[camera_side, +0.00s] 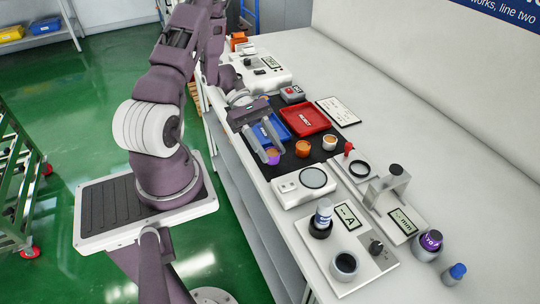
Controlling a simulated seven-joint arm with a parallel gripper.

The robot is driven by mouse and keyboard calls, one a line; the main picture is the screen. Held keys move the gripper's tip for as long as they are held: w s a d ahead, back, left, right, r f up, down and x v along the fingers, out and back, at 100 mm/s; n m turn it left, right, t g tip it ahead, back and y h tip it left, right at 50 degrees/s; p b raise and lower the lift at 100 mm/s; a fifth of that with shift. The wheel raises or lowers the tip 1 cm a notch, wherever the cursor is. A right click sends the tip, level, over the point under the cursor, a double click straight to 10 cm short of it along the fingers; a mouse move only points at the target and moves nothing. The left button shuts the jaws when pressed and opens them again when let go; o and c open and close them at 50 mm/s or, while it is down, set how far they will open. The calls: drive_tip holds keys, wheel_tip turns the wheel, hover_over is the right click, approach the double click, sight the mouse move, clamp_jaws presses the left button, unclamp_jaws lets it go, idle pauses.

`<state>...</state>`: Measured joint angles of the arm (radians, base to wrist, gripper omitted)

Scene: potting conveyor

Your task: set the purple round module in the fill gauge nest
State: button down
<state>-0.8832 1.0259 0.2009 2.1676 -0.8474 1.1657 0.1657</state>
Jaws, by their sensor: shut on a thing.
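My gripper (267,145) is over the dark mat, beside the blue tray, pointing down. It is shut on a small purple round module (273,157), which shows low between the fingertips. Whether the module touches the mat is hard to tell. A metal bracket gauge (390,180) with a small display reading in mm (403,221) stands at the right of the bench, well away from my gripper. It looks like the fill gauge; its nest is not clearly visible.
Orange (303,148) and white-topped (329,142) round pieces stand on the mat near a red tray (306,119) and blue tray (284,128). A white plate with a round disc (313,178), a ringed plate (360,168) and an A-display fixture (347,217) lie toward the front.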

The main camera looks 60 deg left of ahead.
drive_tip(key=r, duration=0.7)
drive_tip(key=shift+w+d+r, duration=0.15)
drive_tip(key=shift+w, duration=0.1)
drive_tip(key=w+d+r+n+t+y, duration=0.25)
drive_tip(key=w+d+n+t, duration=0.4)
drive_tip(key=w, duration=0.65)
wheel_tip(320, 180, up, 5)
drive_tip(key=d+m+g, duration=0.1)
drive_tip(key=s+d+f+m+g, duration=0.2)
drive_tip(key=s+d+m+g, duration=1)
drive_tip(key=s+m+g, duration=0.35)
drive_tip(key=s+a+f+m+g+y, duration=0.2)
drive_tip(key=s+a+m+g+y, duration=0.4)
drive_tip(key=m+y, duration=0.4)
wheel_tip(320, 180, up, 4)
drive_tip(key=m+t+y, duration=1.1)
drive_tip(key=m, duration=0.5)
hover_over(272, 151)
drive_tip(key=w+a, duration=0.2)
wheel_tip(272, 151, down, 17)
drive_tip(key=shift+s+a, duration=0.15)
